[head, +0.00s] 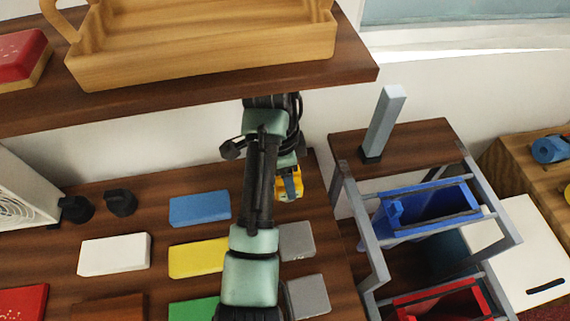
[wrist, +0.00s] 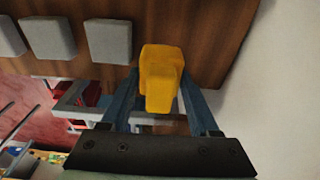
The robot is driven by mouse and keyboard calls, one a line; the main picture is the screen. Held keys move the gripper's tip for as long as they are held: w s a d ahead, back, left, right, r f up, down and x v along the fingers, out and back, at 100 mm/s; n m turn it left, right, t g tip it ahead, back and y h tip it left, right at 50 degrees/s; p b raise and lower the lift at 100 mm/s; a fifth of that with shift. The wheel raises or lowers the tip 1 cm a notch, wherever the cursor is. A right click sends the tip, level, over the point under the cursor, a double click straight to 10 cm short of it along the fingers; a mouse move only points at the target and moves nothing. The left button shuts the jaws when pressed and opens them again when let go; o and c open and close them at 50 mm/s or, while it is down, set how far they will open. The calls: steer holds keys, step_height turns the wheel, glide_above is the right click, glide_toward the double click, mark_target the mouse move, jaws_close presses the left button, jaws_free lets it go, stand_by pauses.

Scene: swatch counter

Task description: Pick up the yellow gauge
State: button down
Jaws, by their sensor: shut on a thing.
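The yellow gauge (wrist: 160,75) is a small blocky yellow piece between the two fingers of my gripper (wrist: 162,95) in the wrist view. My gripper is shut on it. In the head view the yellow gauge (head: 287,188) shows at the end of my arm, near the counter's back right corner, partly hidden by my gripper (head: 291,185). I cannot tell whether the gauge touches the counter.
Blue (head: 200,209), yellow (head: 199,258) and white (head: 114,254) swatches lie on the counter, with grey ones (head: 297,241) beside my arm. A shelf with a wooden tray (head: 205,68) hangs above. A rack with a blue bin (head: 428,212) stands right.

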steer(key=s+d+p, duration=0.3)
steer(key=s+p, duration=0.3)
steer(key=s, duration=1)
steer(key=shift+s+d, duration=0.15)
steer(key=shift+s, duration=0.1)
